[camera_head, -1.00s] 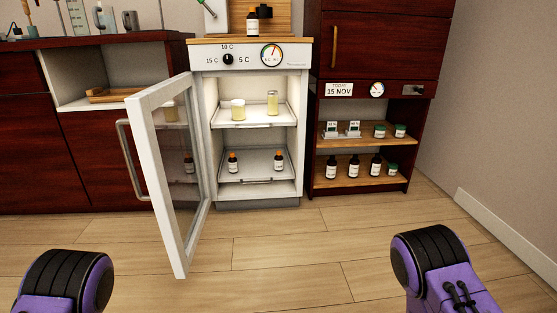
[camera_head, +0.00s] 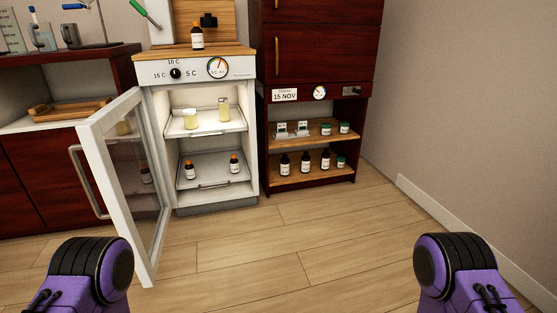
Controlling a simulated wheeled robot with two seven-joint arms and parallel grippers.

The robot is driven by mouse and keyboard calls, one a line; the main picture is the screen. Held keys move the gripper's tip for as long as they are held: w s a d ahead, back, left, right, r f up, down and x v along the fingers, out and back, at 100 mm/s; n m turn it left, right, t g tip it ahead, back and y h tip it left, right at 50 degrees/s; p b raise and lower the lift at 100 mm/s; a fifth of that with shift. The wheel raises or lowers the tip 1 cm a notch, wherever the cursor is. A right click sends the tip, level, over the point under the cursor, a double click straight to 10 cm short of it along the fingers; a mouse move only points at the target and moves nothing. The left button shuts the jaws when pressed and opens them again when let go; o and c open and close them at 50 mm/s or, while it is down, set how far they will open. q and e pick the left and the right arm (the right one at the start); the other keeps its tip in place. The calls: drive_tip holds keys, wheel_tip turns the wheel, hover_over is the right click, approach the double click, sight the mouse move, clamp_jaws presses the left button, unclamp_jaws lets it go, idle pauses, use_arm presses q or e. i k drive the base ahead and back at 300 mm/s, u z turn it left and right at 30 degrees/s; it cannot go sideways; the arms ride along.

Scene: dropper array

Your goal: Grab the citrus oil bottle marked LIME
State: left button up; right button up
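Small brown bottles with white and orange labels stand on the lower shelf of the open white fridge, one at the left (camera_head: 190,170) and one at the right (camera_head: 234,164). A brown bottle (camera_head: 197,36) stands on top of the fridge (camera_head: 205,205). Several brown bottles with white labels, one of them here (camera_head: 285,164), stand on the lower shelf of the dark cabinet to the right. The labels are too small to read, so I cannot tell which is LIME. Only purple and black parts of my arms show at the bottom; both grippers are out of view.
The fridge door (camera_head: 125,185) stands open toward me on the left. Yellowish jars (camera_head: 224,109) are on the upper fridge shelf. The cabinet (camera_head: 320,75) carries a 15 NOV sign (camera_head: 285,95) and green-lidded jars (camera_head: 344,128). The wood floor (camera_head: 290,240) ahead is clear.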

sight(234, 162)
drive_tip(key=z, duration=0.65)
drive_tip(key=i, duration=0.95)
drive_tip(key=z, duration=0.55)
drive_tip(key=i, duration=1.1)
drive_tip(key=u, duration=0.55)
drive_tip(key=i, duration=0.85)
drive_tip(key=u, duration=0.75)
